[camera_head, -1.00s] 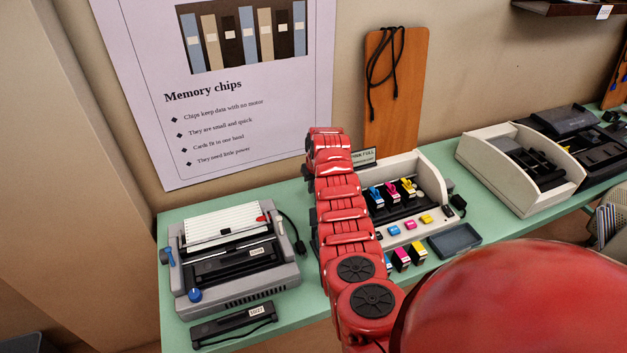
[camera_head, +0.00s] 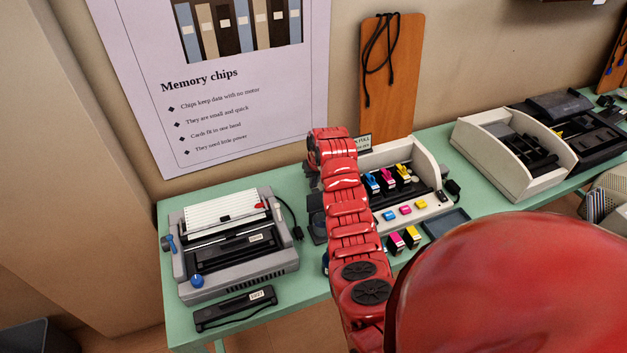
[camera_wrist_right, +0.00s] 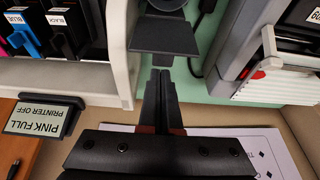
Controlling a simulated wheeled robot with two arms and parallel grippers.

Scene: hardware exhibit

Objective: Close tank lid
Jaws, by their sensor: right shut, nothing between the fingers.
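My right gripper (camera_wrist_right: 160,75) shows in the right wrist view with its two dark fingers shut together and nothing between them. A dark flat plate (camera_wrist_right: 165,37), perhaps the tank lid, is just beyond the fingertips, beside the cream printer wall (camera_wrist_right: 120,50). I cannot tell whether the fingertips touch it. In the head view, the cream printer (camera_head: 430,165) stands behind my red right arm. My right gripper (camera_head: 313,180) is small and dark at the printer's left side. A dark part (camera_head: 316,226) shows below it, partly hidden by the arm. My left gripper is not in view.
A grey binding-type machine (camera_head: 235,245) stands left on the green table (camera_head: 300,290). Ink cartridges (camera_head: 412,237) and a dark tray (camera_head: 446,222) lie before the printer. A sign (camera_wrist_right: 45,117) reads "PINK FULL PRINTER OFF".

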